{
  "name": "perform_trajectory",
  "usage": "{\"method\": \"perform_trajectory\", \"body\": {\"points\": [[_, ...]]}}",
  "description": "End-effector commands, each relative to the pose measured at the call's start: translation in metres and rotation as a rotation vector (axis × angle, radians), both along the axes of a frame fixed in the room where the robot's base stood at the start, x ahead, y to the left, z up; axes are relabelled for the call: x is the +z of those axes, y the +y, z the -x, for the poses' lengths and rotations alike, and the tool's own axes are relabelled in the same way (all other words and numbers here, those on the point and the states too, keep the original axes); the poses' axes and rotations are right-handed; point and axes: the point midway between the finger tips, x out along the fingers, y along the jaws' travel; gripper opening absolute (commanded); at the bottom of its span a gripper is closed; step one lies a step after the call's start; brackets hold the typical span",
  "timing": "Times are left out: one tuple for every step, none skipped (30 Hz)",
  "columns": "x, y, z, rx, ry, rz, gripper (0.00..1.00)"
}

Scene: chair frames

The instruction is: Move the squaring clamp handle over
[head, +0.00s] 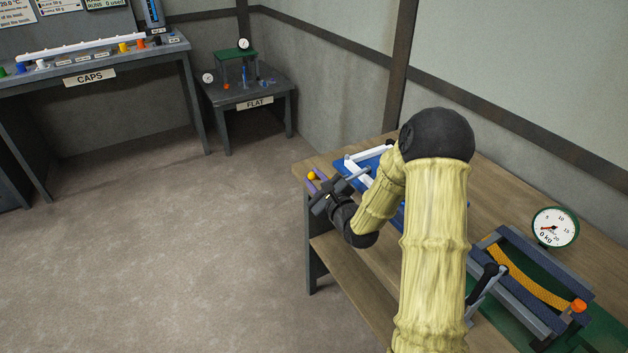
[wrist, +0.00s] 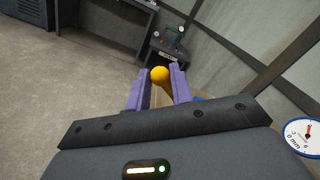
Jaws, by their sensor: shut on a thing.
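The squaring clamp handle ends in a round yellow knob (head: 311,176) near the left end of the wooden bench. In the wrist view the knob (wrist: 159,74) stands at the fingertips, with an orange-brown stem running down between the fingers. My gripper (head: 316,183) has purple fingers, which also show in the wrist view (wrist: 158,88), and is shut on the handle. A blue fixture (head: 374,159) with a white frame (head: 362,170) lies on the bench just right of the gripper. My arm hides much of it and the handle's base.
The wooden bench (head: 500,210) stands along the wall. To the right is a fixture with yellow webbing (head: 525,278), an orange knob (head: 578,305) and a round dial (head: 555,227). A small table marked FLAT (head: 255,103) and the CAPS bench (head: 90,77) stand behind. The floor at left is clear.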

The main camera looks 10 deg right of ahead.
Motion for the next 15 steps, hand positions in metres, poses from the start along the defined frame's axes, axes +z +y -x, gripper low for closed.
{"method": "perform_trajectory", "body": {"points": [[-0.002, -0.004, 0.0, -0.009, 0.003, 0.002, 0.1], [-0.001, -0.004, 0.0, -0.009, 0.004, 0.002, 0.1], [-0.001, -0.005, 0.0, -0.009, 0.004, 0.002, 0.1], [0.0, -0.005, 0.0, -0.01, 0.003, 0.002, 0.1], [0.001, -0.006, -0.001, -0.01, 0.003, 0.002, 0.1], [0.003, -0.007, -0.001, -0.011, 0.004, 0.002, 0.1], [0.005, -0.008, -0.001, -0.011, 0.002, 0.002, 0.1], [0.006, -0.009, -0.002, -0.01, 0.003, 0.002, 0.1], [0.008, -0.01, -0.002, -0.01, 0.003, 0.002, 0.1], [0.009, -0.011, -0.002, -0.01, 0.003, 0.002, 0.1], [0.011, -0.013, -0.003, -0.011, 0.004, 0.002, 0.1], [0.012, -0.014, -0.003, -0.012, 0.003, 0.002, 0.1], [0.014, -0.015, -0.003, -0.012, 0.004, 0.002, 0.1], [0.015, -0.017, -0.004, -0.012, 0.004, 0.002, 0.1], [0.017, -0.018, -0.004, -0.012, 0.004, 0.002, 0.1]]}}
